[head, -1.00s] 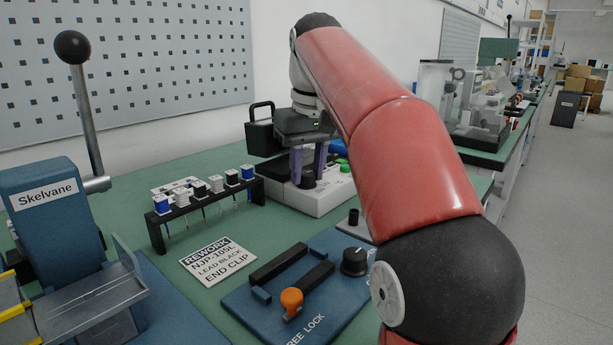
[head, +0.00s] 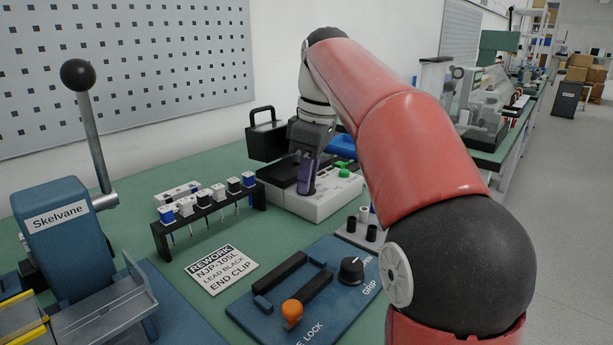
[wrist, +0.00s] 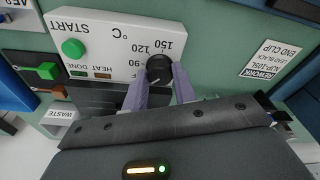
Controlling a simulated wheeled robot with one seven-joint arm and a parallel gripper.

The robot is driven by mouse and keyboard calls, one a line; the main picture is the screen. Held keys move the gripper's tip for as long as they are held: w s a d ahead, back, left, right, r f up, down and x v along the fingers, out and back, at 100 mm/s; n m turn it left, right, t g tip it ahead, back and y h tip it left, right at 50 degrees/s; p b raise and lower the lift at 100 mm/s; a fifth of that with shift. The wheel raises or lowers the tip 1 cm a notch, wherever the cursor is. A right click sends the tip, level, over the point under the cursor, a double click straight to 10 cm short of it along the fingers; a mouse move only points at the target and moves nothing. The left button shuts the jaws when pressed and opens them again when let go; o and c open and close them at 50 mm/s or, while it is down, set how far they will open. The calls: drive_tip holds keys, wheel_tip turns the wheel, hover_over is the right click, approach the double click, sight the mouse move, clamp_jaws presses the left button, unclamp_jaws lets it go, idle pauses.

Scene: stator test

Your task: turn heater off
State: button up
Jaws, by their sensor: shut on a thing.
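The heater is a white box (head: 325,204) on the green bench, with a green START button (head: 343,173). In the wrist view its panel (wrist: 110,42) shows a °C scale with 90, 120 and 150, and DONE and HEAT windows (wrist: 90,74) that look dim. Its black dial knob (wrist: 160,68) sits between the purple fingertips of my gripper (wrist: 160,80), shut on it. In the head view my gripper (head: 306,180) is low over the heater's front and hides the knob. I cannot tell the knob's exact setting.
A rack of connectors (head: 208,212) stands left of the heater. A REWORK card (head: 222,268) and a blue fixture with an orange-knobbed lever (head: 292,312) lie in front. A Skelvane press (head: 60,215) is at left. Small black and white posts (head: 364,226) stand to the right.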

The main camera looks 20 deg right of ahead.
drive_tip(key=o, duration=0.7)
drive_tip(key=shift+s+a, duration=0.1)
drive_tip(key=shift+a, duration=0.1)
wheel_tip(320, 180, up, 6)
drive_tip(key=shift+d+f+p, duration=0.1)
drive_tip(key=shift+p, duration=0.65)
